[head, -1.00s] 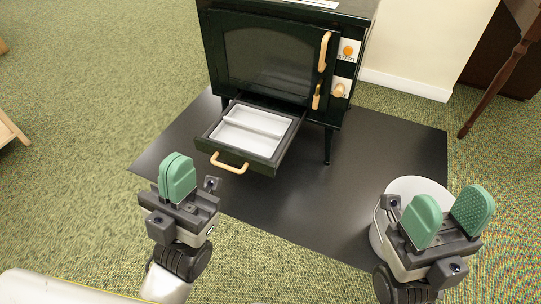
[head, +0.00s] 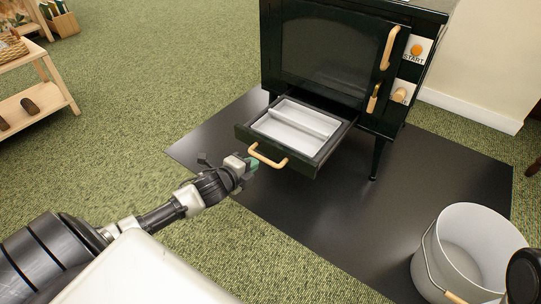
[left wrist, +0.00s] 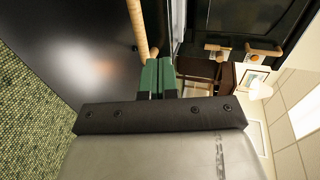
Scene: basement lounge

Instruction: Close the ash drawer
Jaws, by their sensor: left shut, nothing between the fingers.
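The ash drawer (head: 345,139) is pulled out below the door of the dark green stove (head: 335,60). A white two-part tray lies inside it. A light wooden handle (head: 267,157) is on the drawer's front. My left gripper (head: 253,163) is shut and empty, close by the left end of this handle; contact cannot be told. In the left wrist view, the green fingertips (left wrist: 159,76) are pressed together and the wooden handle (left wrist: 136,25) shows just beyond them. My right gripper is not in view.
The stove stands on a black floor mat (head: 420,185). A white bucket (head: 450,255) stands at the lower right of the mat. A wooden shelf (head: 45,90) is at the far left. Green carpet between the shelf and the mat is clear.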

